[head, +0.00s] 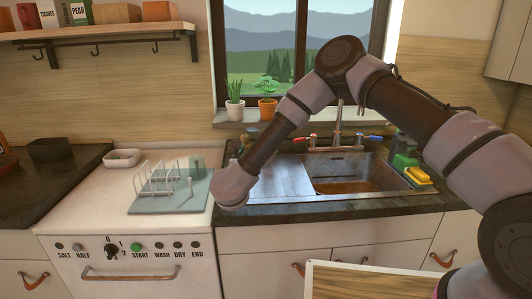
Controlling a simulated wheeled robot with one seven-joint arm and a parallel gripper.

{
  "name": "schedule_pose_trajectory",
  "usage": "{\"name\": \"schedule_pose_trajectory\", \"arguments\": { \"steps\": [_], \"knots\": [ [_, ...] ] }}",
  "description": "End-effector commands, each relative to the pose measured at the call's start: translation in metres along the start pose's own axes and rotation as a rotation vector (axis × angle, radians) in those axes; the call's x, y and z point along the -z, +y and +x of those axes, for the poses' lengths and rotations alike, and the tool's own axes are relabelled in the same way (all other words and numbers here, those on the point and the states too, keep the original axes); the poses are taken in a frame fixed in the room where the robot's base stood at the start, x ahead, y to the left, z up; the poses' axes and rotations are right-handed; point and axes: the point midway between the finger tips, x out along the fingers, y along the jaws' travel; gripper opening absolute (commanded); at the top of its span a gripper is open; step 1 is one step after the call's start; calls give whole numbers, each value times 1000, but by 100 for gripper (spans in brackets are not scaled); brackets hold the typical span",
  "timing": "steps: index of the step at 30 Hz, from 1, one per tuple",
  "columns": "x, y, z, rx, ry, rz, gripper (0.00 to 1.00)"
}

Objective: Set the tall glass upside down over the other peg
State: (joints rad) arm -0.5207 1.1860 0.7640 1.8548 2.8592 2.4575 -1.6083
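A grey-green drying mat (145,206) lies on the white dishwasher top, with a pale wire rack (158,178) on it. A thin bare peg (190,192) stands upright at the mat's right front. A greenish, see-through glass-like shape (198,167) stands behind it at the back right; I cannot tell whether it covers a peg or whether it is the tall glass. My arm reaches across the sink, its wrist end just right of the mat. My gripper is not visible, hidden by the wrist, so any glass in it is hidden too.
A small white dish (122,158) sits behind the mat at left. The sink (345,176) is to the right, with a faucet (338,130) behind it and a yellow sponge (417,175) beside it. Potted plants (235,108) stand on the sill. Dishwasher top left of the mat is clear.

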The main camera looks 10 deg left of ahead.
Motion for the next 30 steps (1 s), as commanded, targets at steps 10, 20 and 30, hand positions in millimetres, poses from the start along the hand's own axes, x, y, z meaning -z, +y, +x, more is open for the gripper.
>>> {"name": "schedule_pose_trajectory", "arguments": {
  "steps": [10, 20, 30],
  "knots": [
    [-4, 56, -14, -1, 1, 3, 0],
    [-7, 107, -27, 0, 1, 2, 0],
    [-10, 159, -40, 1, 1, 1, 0]
  ]
}}
